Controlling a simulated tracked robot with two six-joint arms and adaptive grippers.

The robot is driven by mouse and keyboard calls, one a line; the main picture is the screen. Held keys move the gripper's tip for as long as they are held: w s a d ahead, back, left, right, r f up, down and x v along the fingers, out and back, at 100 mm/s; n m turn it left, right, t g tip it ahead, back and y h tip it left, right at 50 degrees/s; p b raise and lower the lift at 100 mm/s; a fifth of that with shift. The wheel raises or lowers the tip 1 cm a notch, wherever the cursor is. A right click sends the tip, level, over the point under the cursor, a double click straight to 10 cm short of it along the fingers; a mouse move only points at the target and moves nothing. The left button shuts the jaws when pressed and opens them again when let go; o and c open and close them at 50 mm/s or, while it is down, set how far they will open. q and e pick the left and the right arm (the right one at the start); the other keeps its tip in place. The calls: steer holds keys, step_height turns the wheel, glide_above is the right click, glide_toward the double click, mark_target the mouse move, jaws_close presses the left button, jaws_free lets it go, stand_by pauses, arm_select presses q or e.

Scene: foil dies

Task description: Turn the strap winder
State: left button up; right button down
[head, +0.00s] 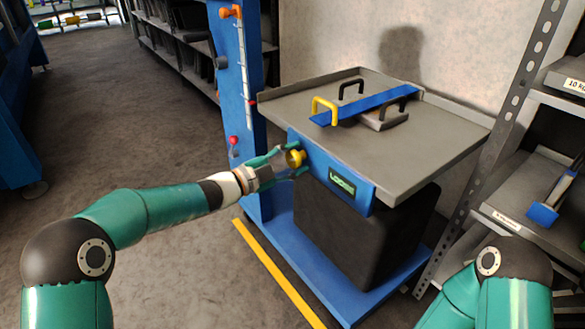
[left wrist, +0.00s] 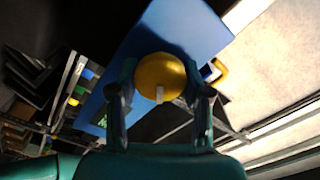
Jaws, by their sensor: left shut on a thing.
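A round yellow knob (head: 294,158), which appears to be the strap winder, sits on the blue front panel (head: 315,162) of the grey table. In the left wrist view the knob (left wrist: 160,76) faces me and has a short white mark low on its face. My left gripper (head: 291,161) is shut on the knob, with one finger on each side. Its fingers also show in the left wrist view (left wrist: 160,88). A blue strap (head: 362,103) lies across a flat block on the table. My right gripper is out of view.
The grey tabletop (head: 425,150) has raised edges and carries black and yellow handles. A small green display (head: 342,181) is right of the knob. A blue post (head: 234,80) stands behind left. Grey shelving (head: 515,200) stands at right. Open floor lies at left.

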arm_select(q)
steer(key=shift+s+d+f+m+b, duration=0.1)
steer(key=shift+d+f+m+b, duration=0.1)
steer(key=shift+m+b, duration=0.5)
steer(key=shift+s+d+f+m+b, duration=0.15)
steer(key=shift+m+b, duration=0.2)
steer(key=shift+m, duration=0.55)
steer(key=shift+a, duration=0.1)
steer(key=o, duration=1.1)
steer(key=shift+r, duration=0.1)
steer(key=shift+o, duration=0.2)
steer(key=shift+w+a, duration=0.1)
steer(key=shift+a+r, duration=0.1)
steer(key=shift+s+a, duration=0.3)
steer(key=shift+a, duration=0.2)
steer(key=v, duration=1)
steer(key=shift+s+a, duration=0.2)
steer(key=shift+s, duration=0.05)
